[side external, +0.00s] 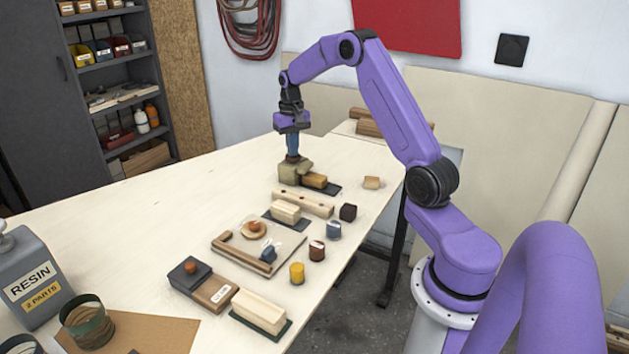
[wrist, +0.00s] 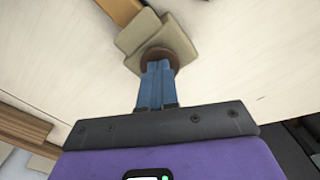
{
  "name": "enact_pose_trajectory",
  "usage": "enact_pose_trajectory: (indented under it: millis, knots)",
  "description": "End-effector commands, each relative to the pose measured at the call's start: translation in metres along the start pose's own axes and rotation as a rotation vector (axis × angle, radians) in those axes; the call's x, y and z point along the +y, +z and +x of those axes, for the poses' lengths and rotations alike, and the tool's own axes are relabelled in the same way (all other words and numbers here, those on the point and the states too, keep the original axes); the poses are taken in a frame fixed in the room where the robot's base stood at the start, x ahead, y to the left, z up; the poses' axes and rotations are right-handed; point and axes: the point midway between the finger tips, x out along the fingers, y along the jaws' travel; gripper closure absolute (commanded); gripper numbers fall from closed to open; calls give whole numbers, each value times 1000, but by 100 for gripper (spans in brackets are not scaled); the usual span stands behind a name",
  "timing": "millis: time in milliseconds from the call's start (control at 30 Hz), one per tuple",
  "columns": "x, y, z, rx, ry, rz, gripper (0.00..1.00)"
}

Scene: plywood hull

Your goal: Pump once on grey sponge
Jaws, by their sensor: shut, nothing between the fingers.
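My gripper (side external: 292,156) points straight down at the far end of the table, its blue fingers together and empty. The tips are at a round brown knob (wrist: 171,55), which shows just past them in the wrist view; whether they press on it I cannot tell. Under the knob is a tan-grey blocky piece (side external: 291,178), stepped in shape, also in the wrist view (wrist: 134,37). No plainly grey sponge shows; whether this piece is the sponge or a pump I cannot tell. An orange-brown bar (side external: 314,181) lies beside it on a dark base.
Nearer are a wooden rail (side external: 302,204), a light block (side external: 285,212), a tray with a round red-topped piece (side external: 255,227), several small coloured pots and a dark block with a red knob (side external: 190,267). A resin can (side external: 30,275) stands front left. The table's left side is largely clear.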

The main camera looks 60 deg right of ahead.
Motion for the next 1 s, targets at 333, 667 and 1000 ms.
enact_pose_trajectory:
  millis: [333,667,1000]
  knots:
    - [0,0,-6,-2,0,0,100]
    - [0,0,-26,0,0,0,100]
    - [0,0,-47,1,0,1,100]
